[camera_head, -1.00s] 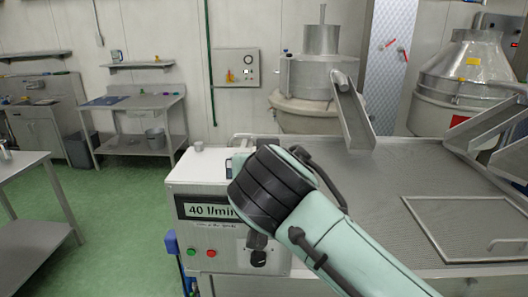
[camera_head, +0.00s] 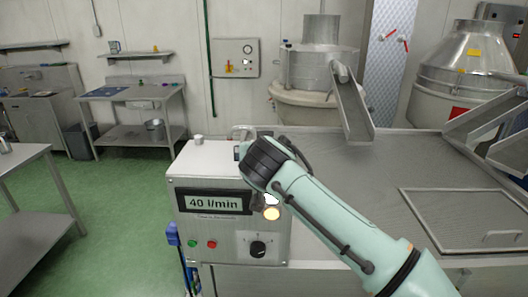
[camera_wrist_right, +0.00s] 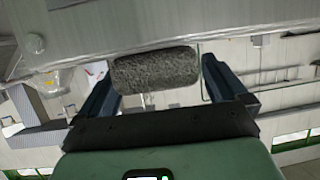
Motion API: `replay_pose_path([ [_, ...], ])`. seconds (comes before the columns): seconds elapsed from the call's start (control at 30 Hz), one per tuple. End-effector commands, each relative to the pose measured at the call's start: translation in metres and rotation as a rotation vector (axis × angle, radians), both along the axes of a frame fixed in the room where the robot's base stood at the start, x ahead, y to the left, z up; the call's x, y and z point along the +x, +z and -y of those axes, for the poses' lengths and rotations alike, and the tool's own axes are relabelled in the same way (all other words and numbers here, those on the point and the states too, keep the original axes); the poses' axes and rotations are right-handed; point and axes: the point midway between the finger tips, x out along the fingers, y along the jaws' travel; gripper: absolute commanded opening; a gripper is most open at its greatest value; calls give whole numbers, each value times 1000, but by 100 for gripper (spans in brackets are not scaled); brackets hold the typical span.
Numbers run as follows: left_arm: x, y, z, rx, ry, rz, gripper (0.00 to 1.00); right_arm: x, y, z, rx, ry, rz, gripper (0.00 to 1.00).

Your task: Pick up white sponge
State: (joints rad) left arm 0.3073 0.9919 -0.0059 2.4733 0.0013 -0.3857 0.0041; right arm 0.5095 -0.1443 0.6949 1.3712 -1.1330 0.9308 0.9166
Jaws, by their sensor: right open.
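In the right wrist view a rough, porous block (camera_wrist_right: 154,71) with rounded ends sits between the two fingers of my right gripper (camera_wrist_right: 156,66). It looks dark grey and shaded rather than white; it is the only sponge-like thing I can make out. The fingers are open, one at each end of the block. Whether they touch it I cannot tell. In the head view my right arm reaches to the control box (camera_head: 222,222), and its wrist hides most of the gripper. No sponge is clear there. My left gripper is not in view.
The box shows "40 l/min", buttons and a black knob (camera_head: 258,249). A wide metal deck (camera_head: 370,175) with a framed hatch lies right, below a chute (camera_head: 353,105). Green floor (camera_head: 110,220) is free at left.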

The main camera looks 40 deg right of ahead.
Motion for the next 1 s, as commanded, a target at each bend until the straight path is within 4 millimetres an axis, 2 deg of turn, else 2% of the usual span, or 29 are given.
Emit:
replay_pose_path([
  [0.1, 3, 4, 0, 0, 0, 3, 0, 10, -4, 8, 2, 0, 0, 99],
  [0.3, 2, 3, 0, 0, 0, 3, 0, 11, -5, 8, 1, 1, 1, 99],
  [0.33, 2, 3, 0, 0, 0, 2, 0, 11, -5, 8, 1, 1, 1, 92],
  [0.47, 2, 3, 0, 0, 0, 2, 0, 11, -5, 8, 1, 1, 1, 50],
  [0.5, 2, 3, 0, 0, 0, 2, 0, 11, -5, 8, 1, 1, 1, 44],
  [0.83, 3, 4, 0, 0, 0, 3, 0, 11, -4, 8, 2, 1, 0, 44],
  [1.0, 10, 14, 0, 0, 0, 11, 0, 12, 16, 7, 2, 2, 5, 44],
])
